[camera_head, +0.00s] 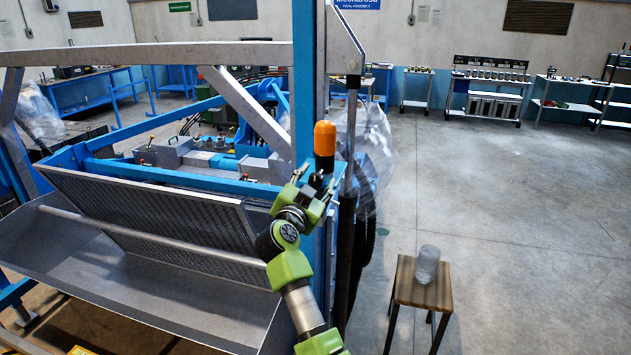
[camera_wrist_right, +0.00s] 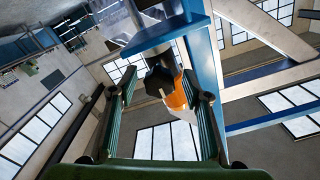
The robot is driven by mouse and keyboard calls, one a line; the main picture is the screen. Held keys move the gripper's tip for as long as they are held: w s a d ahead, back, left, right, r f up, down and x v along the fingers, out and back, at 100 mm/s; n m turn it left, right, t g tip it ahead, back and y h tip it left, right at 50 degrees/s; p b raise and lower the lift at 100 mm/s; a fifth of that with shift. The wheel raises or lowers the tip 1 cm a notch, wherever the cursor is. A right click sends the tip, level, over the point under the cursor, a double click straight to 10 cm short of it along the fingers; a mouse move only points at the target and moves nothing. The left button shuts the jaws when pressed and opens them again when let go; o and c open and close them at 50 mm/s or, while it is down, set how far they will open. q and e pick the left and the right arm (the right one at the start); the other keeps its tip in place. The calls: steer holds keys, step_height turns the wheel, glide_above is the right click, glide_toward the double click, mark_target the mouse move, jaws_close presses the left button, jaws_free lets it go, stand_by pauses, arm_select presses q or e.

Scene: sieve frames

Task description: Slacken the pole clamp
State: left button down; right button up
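In the head view my right gripper (camera_head: 314,182) is at the blue post, just below the orange cylinder (camera_head: 324,138), and largely hides the knob. A thin grey pole (camera_head: 350,150) stands right of it. My left gripper is not in view.
The blue upright post (camera_head: 304,80) and a perforated metal screen over a sheet-metal trough (camera_head: 150,285) are close on the left. A wooden stool (camera_head: 420,290) with a clear jar (camera_head: 427,263) stands at the right. The floor beyond is open.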

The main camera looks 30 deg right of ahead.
steer(key=shift+f, duration=0.15)
steer(key=shift+a, duration=0.1)
steer(key=v, duration=0.7)
steer(key=shift+s, duration=0.1)
